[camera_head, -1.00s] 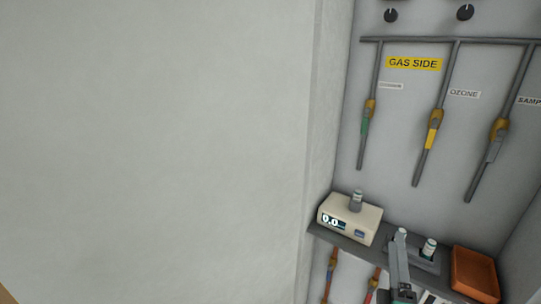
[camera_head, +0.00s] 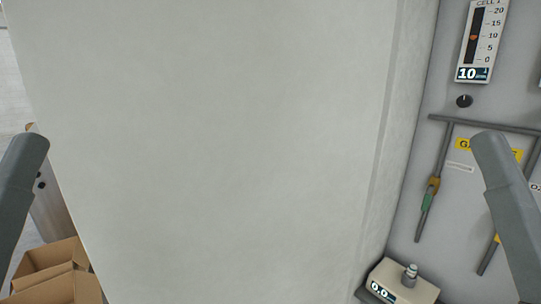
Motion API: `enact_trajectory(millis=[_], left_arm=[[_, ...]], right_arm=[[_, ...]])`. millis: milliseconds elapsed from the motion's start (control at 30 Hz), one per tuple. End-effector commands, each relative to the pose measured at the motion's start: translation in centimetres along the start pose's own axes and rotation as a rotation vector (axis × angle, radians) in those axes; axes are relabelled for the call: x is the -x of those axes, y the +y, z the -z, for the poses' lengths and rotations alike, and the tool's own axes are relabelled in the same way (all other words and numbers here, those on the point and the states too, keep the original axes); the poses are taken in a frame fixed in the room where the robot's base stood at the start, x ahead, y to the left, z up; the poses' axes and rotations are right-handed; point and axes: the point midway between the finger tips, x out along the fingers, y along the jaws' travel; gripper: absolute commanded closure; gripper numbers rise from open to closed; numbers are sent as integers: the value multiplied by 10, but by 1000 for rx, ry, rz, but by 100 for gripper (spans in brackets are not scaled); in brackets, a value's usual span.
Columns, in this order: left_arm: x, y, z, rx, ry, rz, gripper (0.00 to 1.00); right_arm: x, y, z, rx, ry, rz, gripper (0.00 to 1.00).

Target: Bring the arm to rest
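Two grey arm links of mine show in the head view, one at the left edge and one at the right, both raised. The grippers at their ends are out of the picture, so I cannot see what they hold. No arm part touches anything that I can make out.
A pale wall (camera_head: 215,140) fills the middle. At right are a flow gauge (camera_head: 480,40), a black knob (camera_head: 464,101), a pipe with a green-sleeved valve (camera_head: 428,200), and a beige meter (camera_head: 418,291) with a vial on top. An open cardboard box (camera_head: 50,270) stands lower left.

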Motion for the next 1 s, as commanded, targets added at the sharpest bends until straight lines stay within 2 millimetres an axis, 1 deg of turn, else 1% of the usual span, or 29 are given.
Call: enact_trajectory(millis=[33, 67, 100, 267, 300, 400, 500, 600, 667, 1000], left_arm=[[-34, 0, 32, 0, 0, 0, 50], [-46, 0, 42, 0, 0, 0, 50], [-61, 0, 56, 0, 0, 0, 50], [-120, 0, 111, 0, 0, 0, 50], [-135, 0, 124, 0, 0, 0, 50], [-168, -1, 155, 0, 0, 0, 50], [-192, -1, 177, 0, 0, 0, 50], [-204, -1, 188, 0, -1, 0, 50], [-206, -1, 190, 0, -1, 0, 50], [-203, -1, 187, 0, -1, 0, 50]], right_arm=[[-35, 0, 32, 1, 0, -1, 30], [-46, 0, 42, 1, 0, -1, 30], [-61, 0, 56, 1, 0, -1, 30], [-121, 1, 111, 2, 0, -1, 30], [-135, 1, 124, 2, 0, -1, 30], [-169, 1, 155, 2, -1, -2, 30], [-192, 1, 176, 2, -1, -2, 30], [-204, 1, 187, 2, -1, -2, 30], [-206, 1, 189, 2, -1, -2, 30], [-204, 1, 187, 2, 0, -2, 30]])
